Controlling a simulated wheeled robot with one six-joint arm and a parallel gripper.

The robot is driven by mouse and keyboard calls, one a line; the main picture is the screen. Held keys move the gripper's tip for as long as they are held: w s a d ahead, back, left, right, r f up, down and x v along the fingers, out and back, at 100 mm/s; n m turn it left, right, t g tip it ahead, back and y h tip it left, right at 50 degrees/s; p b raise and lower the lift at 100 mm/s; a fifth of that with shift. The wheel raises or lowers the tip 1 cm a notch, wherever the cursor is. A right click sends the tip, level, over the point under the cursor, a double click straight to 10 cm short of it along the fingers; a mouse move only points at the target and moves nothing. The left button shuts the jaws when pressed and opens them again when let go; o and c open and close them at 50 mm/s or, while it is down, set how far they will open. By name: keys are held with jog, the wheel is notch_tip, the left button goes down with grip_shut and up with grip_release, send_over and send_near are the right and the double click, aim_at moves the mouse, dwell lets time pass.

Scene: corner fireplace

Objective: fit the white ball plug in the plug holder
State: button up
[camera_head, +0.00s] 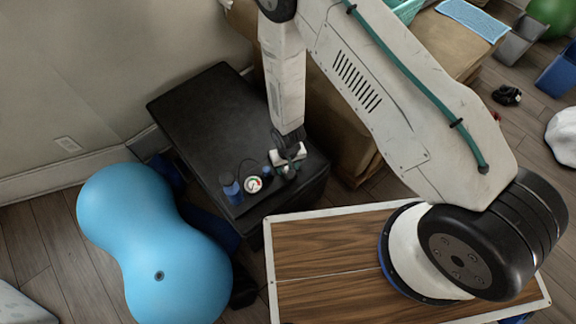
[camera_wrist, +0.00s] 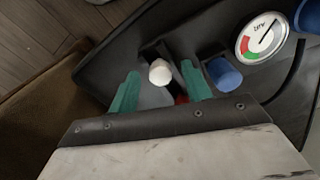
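The white ball plug (camera_wrist: 160,72) shows in the wrist view as a small white rounded cap on a dark mount. My gripper (camera_wrist: 159,70) has its two green fingers apart, one on each side of the cap, with a visible gap on both sides. A blue cap (camera_wrist: 224,74) sits in a dark square-edged holder just right of the right finger. I cannot tell which dark piece is the plug holder.
A pressure gauge (camera_wrist: 262,37) with a cable stands beside the blue cap. A blue bottle (camera_head: 231,187) stands near the front edge of the black table (camera_head: 205,115). A big blue peanut ball (camera_head: 150,245) is at left. The table's back left is clear.

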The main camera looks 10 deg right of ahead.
notch_tip(320, 180, up, 8)
jog(key=shift+f, duration=0.1)
dwell(0.4)
jog(key=shift+s+d, duration=0.25)
jog(key=shift+s, duration=0.1)
jog(key=s+d+r+g, duration=0.15)
jog(key=d+r, duration=0.25)
jog(key=r, duration=0.7)
jog(key=s+d+r+g+h, duration=0.1)
jog(key=s+d+r, duration=0.2)
jog(key=r, duration=0.8)
jog(key=s+d+r+g, duration=0.1)
jog(key=s+d+r, duration=0.25)
jog(key=r, duration=0.75)
jog(key=s+d+r+t, duration=0.1)
jog(key=s+d+r, duration=0.2)
jog(key=r, duration=0.3)
jog(key=s+d+r+m+t, duration=0.1)
jog(key=s+d+r+t, duration=0.1)
jog(key=r, duration=0.4)
jog(key=s+d+r+m+t+y, duration=0.1)
jog(key=s+d+r+t, duration=0.1)
jog(key=s+d+r, duration=0.3)
jog(key=shift+s+r, duration=0.25)
jog(key=shift+r, duration=0.7)
